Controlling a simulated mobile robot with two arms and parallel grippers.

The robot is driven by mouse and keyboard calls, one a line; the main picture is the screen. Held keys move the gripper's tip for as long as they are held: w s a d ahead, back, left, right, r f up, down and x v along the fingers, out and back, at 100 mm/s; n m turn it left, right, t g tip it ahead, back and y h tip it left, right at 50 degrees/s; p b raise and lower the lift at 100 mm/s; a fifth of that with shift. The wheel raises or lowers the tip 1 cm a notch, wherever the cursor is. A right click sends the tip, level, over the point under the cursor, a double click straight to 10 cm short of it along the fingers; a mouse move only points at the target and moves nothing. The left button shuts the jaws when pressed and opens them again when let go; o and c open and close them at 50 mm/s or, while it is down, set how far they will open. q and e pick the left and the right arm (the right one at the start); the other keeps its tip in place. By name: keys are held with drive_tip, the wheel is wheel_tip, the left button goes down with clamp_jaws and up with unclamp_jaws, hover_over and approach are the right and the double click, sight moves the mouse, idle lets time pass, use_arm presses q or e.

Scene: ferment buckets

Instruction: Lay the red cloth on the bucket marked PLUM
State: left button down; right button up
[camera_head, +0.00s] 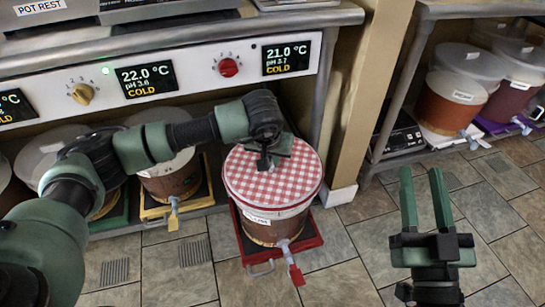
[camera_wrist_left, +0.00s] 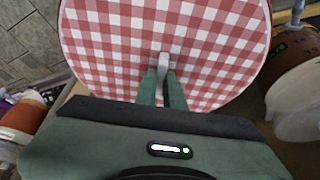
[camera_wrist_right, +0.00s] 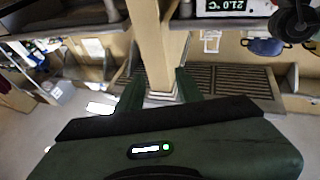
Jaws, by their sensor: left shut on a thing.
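The red-and-white checked cloth (camera_head: 295,187) lies flat and round over the top of a brown bucket (camera_head: 262,231). The bucket's label is partly covered and hard to read; I cannot confirm PLUM. My left gripper (camera_head: 267,166) is over the middle of the cloth, shut on a small grey tab at its centre. In the left wrist view the cloth (camera_wrist_left: 110,50) fills the upper middle, with the left gripper (camera_wrist_left: 163,72) closed on the tab. My right gripper (camera_head: 423,178) is open and empty, above the tiled floor at the right.
The bucket stands on a red tray (camera_head: 309,233), with a red-tagged tap (camera_head: 295,275) in front. Other lidded buckets stand left under the control panel (camera_head: 195,78) and on the right shelf. A wooden post (camera_head: 362,90) rises right of the bucket. Front floor is clear.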

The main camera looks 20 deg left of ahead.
use_arm(q)
drive_tip(key=shift+f, duration=0.15)
use_arm(e)
drive_tip(key=shift+s+r+t, duration=0.1)
drive_tip(key=shift+r+t, duration=0.3)
drive_tip(key=shift+r, duration=0.2)
use_arm(q)
drive_tip(key=shift+f, duration=0.15)
use_arm(e)
drive_tip(key=shift+s+r+t, duration=0.3)
drive_tip(key=shift+r, duration=0.2)
use_arm(q)
drive_tip(key=shift+b, duration=0.3)
use_arm(e)
drive_tip(key=shift+s+r+y, duration=0.15)
drive_tip(key=shift+r+y, duration=0.05)
drive_tip(key=shift+y, duration=0.1)
use_arm(q)
drive_tip(key=shift+f, duration=0.15)
use_arm(e)
drive_tip(key=shift+s+r+t, duration=0.2)
drive_tip(key=shift+r+t, duration=0.25)
drive_tip(key=shift+t, duration=0.05)
drive_tip(key=shift+s+r+t, duration=0.3)
drive_tip(key=shift+r, duration=0.15)
use_arm(q)
drive_tip(key=shift+f, duration=0.1)
use_arm(e)
drive_tip(key=shift+s+r, duration=0.15)
drive_tip(key=shift+r, duration=0.1)
